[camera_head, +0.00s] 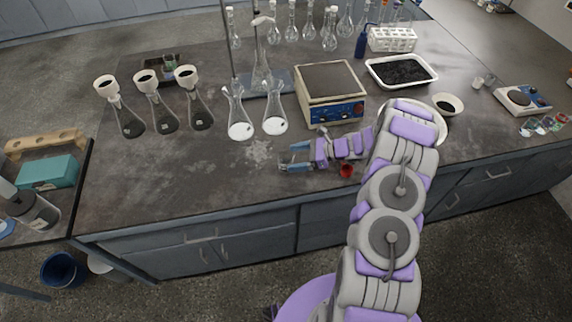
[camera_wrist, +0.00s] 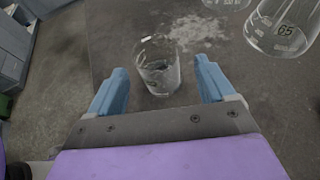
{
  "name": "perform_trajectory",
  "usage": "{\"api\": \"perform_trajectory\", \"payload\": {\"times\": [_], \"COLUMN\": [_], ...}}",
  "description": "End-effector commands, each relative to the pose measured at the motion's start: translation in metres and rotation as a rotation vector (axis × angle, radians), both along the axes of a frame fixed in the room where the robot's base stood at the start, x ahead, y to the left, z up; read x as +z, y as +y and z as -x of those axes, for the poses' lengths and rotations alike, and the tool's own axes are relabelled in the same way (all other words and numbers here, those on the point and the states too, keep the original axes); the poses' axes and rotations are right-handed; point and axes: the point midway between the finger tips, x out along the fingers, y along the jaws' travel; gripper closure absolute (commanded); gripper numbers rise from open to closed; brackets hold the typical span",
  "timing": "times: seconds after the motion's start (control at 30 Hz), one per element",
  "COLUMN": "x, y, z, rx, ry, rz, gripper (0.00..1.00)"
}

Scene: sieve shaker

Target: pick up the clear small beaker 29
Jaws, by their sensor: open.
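A clear small beaker (camera_wrist: 158,72) stands upright on the dark bench top in the wrist view. It has a small green mark low on its wall; I cannot read a number on it. My gripper (camera_wrist: 161,68) is open, with one blue finger to each side of the beaker in the picture. Neither finger visibly touches it, and I cannot tell how far down the fingers reach. In the head view my gripper (camera_head: 284,157) is low over the front part of the bench, pointing left. The beaker is not clear to me in that view.
A flask marked 65 (camera_wrist: 285,28) stands to the right in the wrist view. In the head view two conical flasks (camera_head: 238,118) (camera_head: 275,117) and a hotplate (camera_head: 331,95) stand behind my gripper. A small red item (camera_head: 346,171) lies near my wrist. Bench left of my gripper is clear.

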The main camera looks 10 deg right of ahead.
Motion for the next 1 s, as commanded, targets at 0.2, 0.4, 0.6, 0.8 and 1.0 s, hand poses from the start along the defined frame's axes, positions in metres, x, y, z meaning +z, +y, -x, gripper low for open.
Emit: {"api": "perform_trajectory", "payload": {"times": [0.2,0.4,0.6,0.8,1.0], "x": [-0.006,-0.015,-0.022,-0.023,-0.023], "y": [0.01,0.029,0.055,0.061,0.057], "z": [-0.005,-0.009,-0.015,-0.017,-0.017], "rx": [0.001,0.003,0.003,0.001,0.0], "ry": [-0.001,0.001,0.002,0.0,0.0], "rz": [-0.006,-0.011,-0.008,-0.004,-0.008], "gripper": [0.18,0.18,0.18,0.18,0.26]}}
